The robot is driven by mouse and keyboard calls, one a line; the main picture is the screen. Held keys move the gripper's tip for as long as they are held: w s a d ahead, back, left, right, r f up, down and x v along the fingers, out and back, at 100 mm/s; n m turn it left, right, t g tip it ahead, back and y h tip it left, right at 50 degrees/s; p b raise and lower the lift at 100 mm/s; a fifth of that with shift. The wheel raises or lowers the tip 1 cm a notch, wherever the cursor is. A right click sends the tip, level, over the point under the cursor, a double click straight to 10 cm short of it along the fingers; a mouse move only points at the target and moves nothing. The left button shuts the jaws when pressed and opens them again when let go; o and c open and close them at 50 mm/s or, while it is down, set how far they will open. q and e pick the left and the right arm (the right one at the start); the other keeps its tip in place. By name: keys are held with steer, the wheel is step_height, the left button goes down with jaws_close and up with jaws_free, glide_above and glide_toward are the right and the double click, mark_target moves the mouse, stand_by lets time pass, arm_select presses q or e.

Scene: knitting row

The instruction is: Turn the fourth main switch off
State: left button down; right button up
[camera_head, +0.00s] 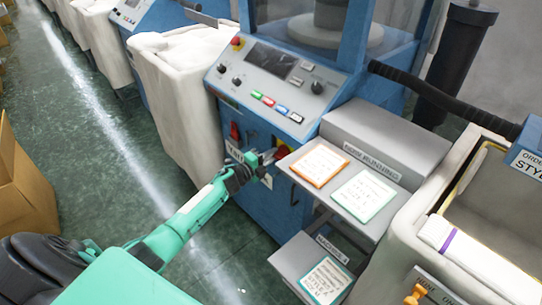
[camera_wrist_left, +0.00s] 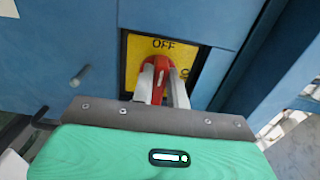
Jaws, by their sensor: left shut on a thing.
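The main switch is a red handle (camera_wrist_left: 158,66) on a yellow plate (camera_wrist_left: 134,58) set in the blue machine front. In the left wrist view OFF is lettered at the top of the plate, and a partly hidden label starting with O is at its right. The handle stands roughly upright in that view, under OFF. My left gripper (camera_wrist_left: 165,84) is shut on the handle, one finger on each side, covering its lower part. In the head view my left gripper (camera_head: 266,158) is at the machine front, and the plate is mostly hidden. My right gripper is not in view.
The control panel (camera_head: 271,83) with coloured buttons is above the gripper. A grey shelf with an orange-framed card (camera_head: 319,165) and a green-framed card (camera_head: 363,196) juts out close at the right. A cream fabric bin (camera_head: 185,100) stands at the left.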

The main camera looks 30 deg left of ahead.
arm_select(q)
steer(key=c, duration=1.4)
jaws_free()
